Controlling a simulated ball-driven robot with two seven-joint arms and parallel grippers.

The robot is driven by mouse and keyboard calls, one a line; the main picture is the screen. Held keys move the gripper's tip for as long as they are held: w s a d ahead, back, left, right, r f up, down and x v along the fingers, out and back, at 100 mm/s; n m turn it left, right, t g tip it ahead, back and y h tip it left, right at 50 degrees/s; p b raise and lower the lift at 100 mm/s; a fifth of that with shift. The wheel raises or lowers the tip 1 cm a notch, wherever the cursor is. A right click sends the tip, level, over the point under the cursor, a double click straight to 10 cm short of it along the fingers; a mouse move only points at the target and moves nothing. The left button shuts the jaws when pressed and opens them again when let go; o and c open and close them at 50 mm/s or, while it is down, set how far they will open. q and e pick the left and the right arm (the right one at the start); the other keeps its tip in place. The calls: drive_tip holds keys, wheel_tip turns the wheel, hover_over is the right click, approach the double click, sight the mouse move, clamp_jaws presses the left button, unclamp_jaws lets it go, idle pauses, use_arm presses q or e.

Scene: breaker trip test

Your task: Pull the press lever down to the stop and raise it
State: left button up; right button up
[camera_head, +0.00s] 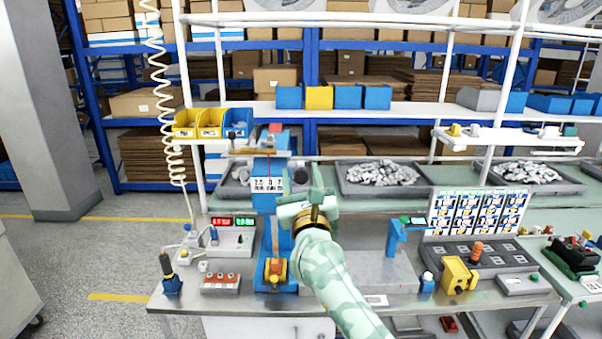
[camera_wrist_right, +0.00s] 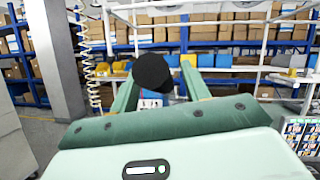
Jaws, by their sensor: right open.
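The blue press (camera_head: 264,165) stands upright on the workbench, left of centre in the head view, with a white counter label on its front. The press lever's black round knob (camera_wrist_right: 153,72) shows in the wrist view between the two green fingers of my right gripper (camera_wrist_right: 160,65). In the head view, my right gripper (camera_head: 318,182) is just right of the press head, with its fingers pointing away. It is open, and I cannot tell whether a finger touches the knob. The lever's arm is mostly hidden. My left gripper is out of view.
A yellow-and-orange fixture (camera_head: 275,270) sits at the press base. A grey box with red and green displays (camera_head: 232,238) is to the left, and a blue stand (camera_head: 395,238) to the right. Parts bins (camera_head: 385,188) line the back. The workbench (camera_head: 190,302) has a bare front edge.

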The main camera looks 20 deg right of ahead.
drive_tip(key=shift+w+r, duration=0.15)
drive_tip(key=shift+w, duration=0.15)
